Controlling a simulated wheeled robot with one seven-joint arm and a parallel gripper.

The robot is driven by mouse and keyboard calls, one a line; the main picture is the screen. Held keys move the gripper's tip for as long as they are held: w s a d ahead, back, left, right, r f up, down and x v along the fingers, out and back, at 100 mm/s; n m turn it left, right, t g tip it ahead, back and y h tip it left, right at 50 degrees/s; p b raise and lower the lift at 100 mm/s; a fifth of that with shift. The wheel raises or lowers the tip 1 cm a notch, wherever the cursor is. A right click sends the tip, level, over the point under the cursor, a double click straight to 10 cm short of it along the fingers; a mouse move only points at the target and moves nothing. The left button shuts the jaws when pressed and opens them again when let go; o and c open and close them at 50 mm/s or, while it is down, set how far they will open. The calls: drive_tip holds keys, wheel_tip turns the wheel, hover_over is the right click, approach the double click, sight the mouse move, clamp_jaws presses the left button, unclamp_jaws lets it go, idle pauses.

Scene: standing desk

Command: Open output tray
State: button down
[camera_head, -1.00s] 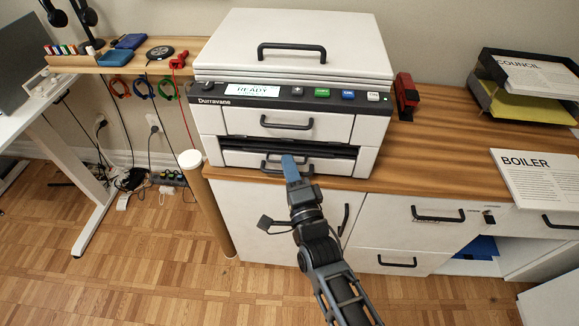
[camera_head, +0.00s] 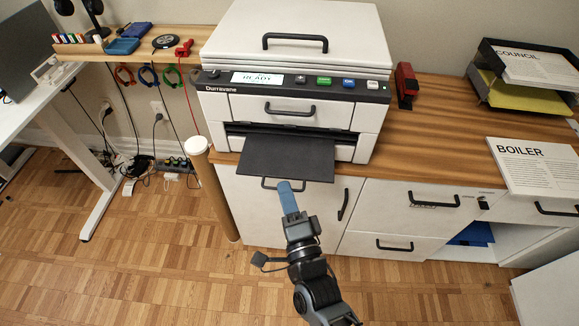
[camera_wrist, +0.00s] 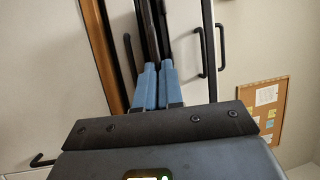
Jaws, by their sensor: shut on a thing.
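The printer's output tray (camera_head: 287,155) is a flat dark panel sticking out of the slot at the front of the white Durravane printer (camera_head: 345,100). A dark loop handle (camera_head: 268,185) hangs at its front edge. My gripper (camera_head: 285,187), with blue fingers, is shut on the tray handle at that front edge. In the wrist view the two blue fingers (camera_wrist: 156,85) lie close together. Dark tray parts (camera_wrist: 149,30) extend away beyond them; the exact grip is hidden between the fingers.
The printer stands on a wooden counter (camera_head: 435,130) above white cabinets with dark handles. A cardboard tube (camera_head: 209,185) stands to the left of the cabinet. The floor in front is clear.

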drive_tip(key=s, duration=0.8)
drive_tip(key=shift+a+p, duration=0.15)
drive_tip(key=shift+p, duration=0.3)
drive_tip(key=c, duration=1.3)
unclamp_jaws()
drive_tip(key=b+v, duration=0.2)
drive_tip(key=v, duration=0.5)
drive_tip(key=shift+s+f, duration=0.1)
drive_tip(key=shift+s, duration=0.3)
